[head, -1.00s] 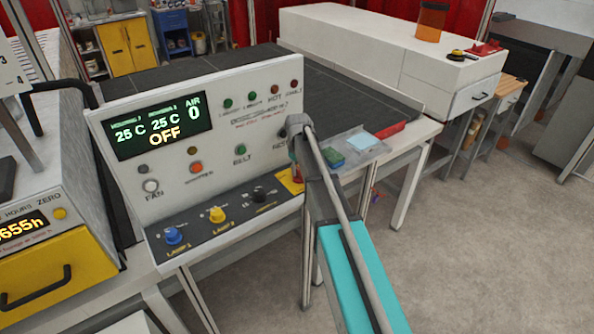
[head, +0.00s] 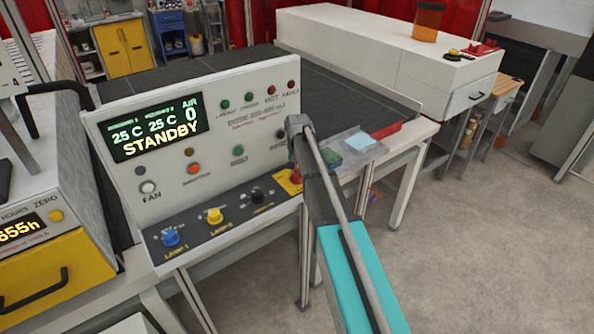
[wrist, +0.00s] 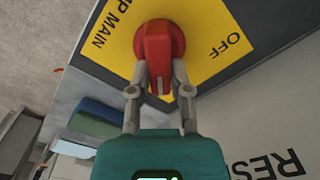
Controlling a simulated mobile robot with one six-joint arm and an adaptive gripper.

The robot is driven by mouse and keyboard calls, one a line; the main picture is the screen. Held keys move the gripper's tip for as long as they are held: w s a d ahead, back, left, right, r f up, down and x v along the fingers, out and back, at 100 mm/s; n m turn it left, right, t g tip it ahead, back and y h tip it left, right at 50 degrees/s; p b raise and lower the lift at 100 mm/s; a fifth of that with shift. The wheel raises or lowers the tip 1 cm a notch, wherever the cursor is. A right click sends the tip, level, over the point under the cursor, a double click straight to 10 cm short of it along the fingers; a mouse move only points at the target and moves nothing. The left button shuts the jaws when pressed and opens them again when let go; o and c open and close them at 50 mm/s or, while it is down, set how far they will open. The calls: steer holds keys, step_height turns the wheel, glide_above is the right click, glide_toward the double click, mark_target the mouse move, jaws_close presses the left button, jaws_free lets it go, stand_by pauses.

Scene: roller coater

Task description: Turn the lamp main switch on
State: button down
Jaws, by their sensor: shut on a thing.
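The lamp main switch (wrist: 157,40) is a red rotary knob with a raised handle on a yellow plate (wrist: 205,30). The plate shows OFF and part of a label ending in MAIN, upside down in the wrist view. My gripper (wrist: 159,80) is shut on the red handle, with one finger on each side. In the head view the switch (head: 296,177) sits at the right end of the dark lower panel, and my arm partly hides it. The display (head: 155,130) reads STANDBY, 25 C twice and AIR 0.
A blue knob (head: 171,237), a yellow knob (head: 215,215) and a black knob (head: 257,195) sit left of the switch. Indicators and buttons fill the white panel (head: 225,120). A tray (head: 365,150) with green and pale blue items lies to the right. Open floor (head: 490,250) is at the right.

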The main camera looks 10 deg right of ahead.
steer(key=shift+s, duration=0.1)
stand_by(0.3)
steer(key=c, duration=0.6)
jaws_free()
steer(key=shift+o, duration=0.2)
steer(key=shift+n, duration=0.3)
